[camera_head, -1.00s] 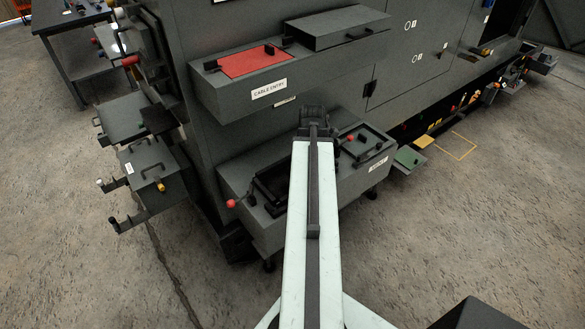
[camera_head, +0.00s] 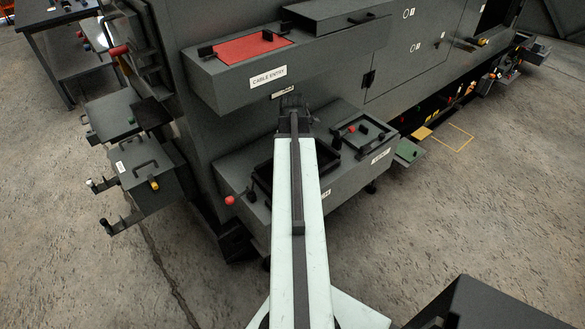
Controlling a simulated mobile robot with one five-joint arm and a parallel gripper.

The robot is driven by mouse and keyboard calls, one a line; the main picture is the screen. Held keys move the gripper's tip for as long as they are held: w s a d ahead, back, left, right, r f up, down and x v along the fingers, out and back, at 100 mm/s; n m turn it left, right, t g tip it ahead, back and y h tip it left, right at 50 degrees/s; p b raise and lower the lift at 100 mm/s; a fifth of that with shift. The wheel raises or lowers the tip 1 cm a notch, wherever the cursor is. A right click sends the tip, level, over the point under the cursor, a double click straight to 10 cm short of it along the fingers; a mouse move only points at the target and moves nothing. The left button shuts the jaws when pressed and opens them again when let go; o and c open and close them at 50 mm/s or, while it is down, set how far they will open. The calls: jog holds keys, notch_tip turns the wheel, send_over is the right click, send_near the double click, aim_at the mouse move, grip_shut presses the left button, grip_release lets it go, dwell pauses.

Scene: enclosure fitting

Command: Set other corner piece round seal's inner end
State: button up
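My gripper (camera_head: 293,108) is at the far end of my pale arm, in front of the cabinet and above the lower grey box (camera_head: 345,183). Its fingers are dark and too small to tell whether they are open or hold anything. A black square frame (camera_head: 262,180) on that box is partly hidden behind my arm. I cannot make out the corner piece or the seal's inner end for certain.
Above hangs a shelf labelled CABLE ENTRY (camera_head: 268,76) with a red panel (camera_head: 240,53), close over my gripper. A red ball knob (camera_head: 230,200) sticks out at the lower box's left. Grey handled boxes (camera_head: 145,170) stand at left.

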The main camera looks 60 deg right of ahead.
jog(key=shift+f+b, duration=0.55)
jog(key=shift+b, duration=0.05)
jog(key=o, duration=1.4)
jog(key=shift+o, duration=0.2)
jog(key=shift+r, duration=0.2)
